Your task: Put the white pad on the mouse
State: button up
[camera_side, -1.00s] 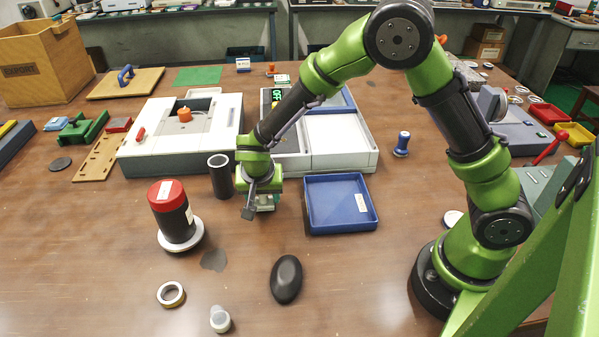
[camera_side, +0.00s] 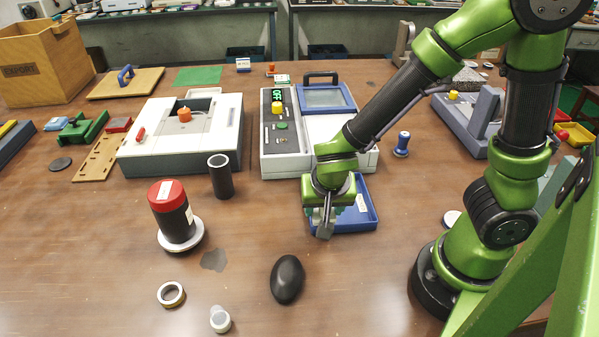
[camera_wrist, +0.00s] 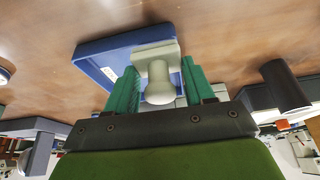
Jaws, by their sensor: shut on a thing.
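My gripper (camera_side: 327,222) is over the front left part of the blue tray. In the wrist view my gripper (camera_wrist: 160,88) has its green fingers closed on the white pad (camera_wrist: 158,82), a pale piece with a rounded knob and a flat rectangular part. The fingers hide its sides, and it is not clearly seen in the side view. The black mouse (camera_side: 287,279) lies on the table, in front of and to the left of my gripper, with nothing on it. It does not show in the wrist view.
The blue tray (camera_side: 370,205) also shows in the wrist view (camera_wrist: 95,50). A dark tube (camera_side: 221,178) and a red-topped black cylinder (camera_side: 176,222) on a white ring stand to the left. A ring (camera_side: 171,294) and small white-topped jar (camera_side: 220,319) lie left of the mouse.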

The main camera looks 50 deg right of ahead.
aim_at(282, 264)
jog(key=s+a+r+n+t+y, duration=0.1)
jog(key=a+r+n, duration=0.4)
jog(key=a, duration=0.9)
jog(key=shift+m, duration=0.3)
jog(key=shift+s+d+f, duration=0.1)
jog(key=shift+s+f, duration=0.05)
jog(key=shift+f, duration=1.45)
jog(key=shift+s+f, duration=0.15)
jog(key=shift+f, duration=1.4)
jog(key=shift+f, duration=0.1)
jog(key=o, duration=1)
jog(key=shift+o, duration=0.2)
